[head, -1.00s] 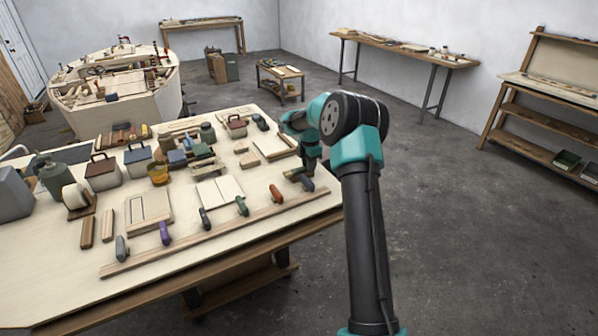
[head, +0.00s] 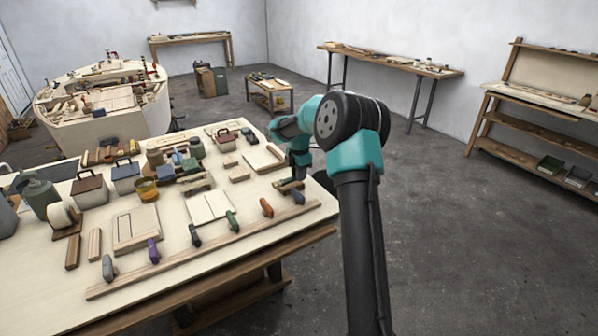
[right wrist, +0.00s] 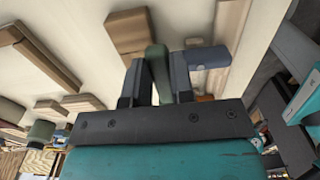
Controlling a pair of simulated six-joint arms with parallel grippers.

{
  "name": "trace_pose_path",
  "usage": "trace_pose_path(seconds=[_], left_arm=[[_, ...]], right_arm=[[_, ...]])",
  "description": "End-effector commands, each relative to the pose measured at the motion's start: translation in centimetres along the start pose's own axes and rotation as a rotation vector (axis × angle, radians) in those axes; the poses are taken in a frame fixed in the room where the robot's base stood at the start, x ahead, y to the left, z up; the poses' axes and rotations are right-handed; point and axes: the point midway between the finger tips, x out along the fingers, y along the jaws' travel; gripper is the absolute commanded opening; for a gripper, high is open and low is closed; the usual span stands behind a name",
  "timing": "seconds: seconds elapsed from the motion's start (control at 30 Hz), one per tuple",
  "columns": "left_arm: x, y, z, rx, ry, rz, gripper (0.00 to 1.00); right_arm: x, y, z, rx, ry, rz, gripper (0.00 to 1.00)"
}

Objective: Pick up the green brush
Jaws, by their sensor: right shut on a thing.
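My right gripper (head: 293,180) is down at the right end of the workbench (head: 60,270). In the right wrist view my right gripper (right wrist: 156,88) is shut on the green brush (right wrist: 156,62), which stands up between the two fingers. The brush's lower part is hidden by the gripper body. A blue-handled tool (right wrist: 207,57) lies close to the right finger; in the head view this blue-handled tool (head: 298,198) is just in front of the gripper. My left gripper is not in view.
A long wooden strip (head: 190,252) lies along the bench's front edge, with several coloured-handled tools beside it, including another green-handled one (head: 232,220). Wooden blocks (head: 238,174) and a pale board (head: 262,160) lie left of the gripper. The floor to the right is clear.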

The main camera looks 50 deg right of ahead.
Motion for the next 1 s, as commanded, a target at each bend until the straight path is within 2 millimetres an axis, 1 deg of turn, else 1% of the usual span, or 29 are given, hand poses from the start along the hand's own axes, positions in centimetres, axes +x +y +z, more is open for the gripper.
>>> trace_pose_path(seconds=[0.3, 0.5, 0.7, 1.0], left_arm=[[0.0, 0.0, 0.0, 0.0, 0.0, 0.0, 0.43], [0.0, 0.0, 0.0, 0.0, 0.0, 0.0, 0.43], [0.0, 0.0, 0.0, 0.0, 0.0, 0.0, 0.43], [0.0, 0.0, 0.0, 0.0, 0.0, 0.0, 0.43]], right_arm=[[-0.7, -5.5, -3.6, -0.003, 0.0, 0.0, 0.0], [-1.0, -8.6, -5.5, -0.003, 0.0, -0.001, 0.0], [-1.1, -10.2, -6.7, -0.002, 0.0, -0.001, 0.0], [-1.2, -10.6, -6.9, 0.0, 0.0, 0.0, 0.0]])
